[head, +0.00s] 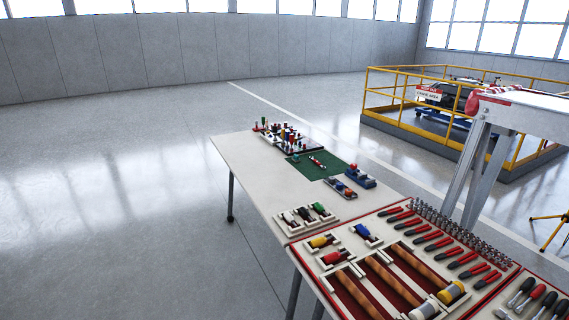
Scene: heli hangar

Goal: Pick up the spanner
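I cannot pick out a spanner for certain in the head view. A long table (262,185) runs from the middle towards the lower right, with many small tools on it. A green mat (322,172) on it bears a small red and silver item (317,163), too small to identify. Red-handled pliers (438,244) lie in a row at the near end, beside a row of small silver pieces (450,226). My gripper is not in view.
A rack of coloured pieces (287,136) stands at the table's far end. Wooden-handled tools (390,280) lie in a red-lined tray. A grey trestle (475,165) stands close by on the right, before a yellow railing (385,90). The floor on the left is clear.

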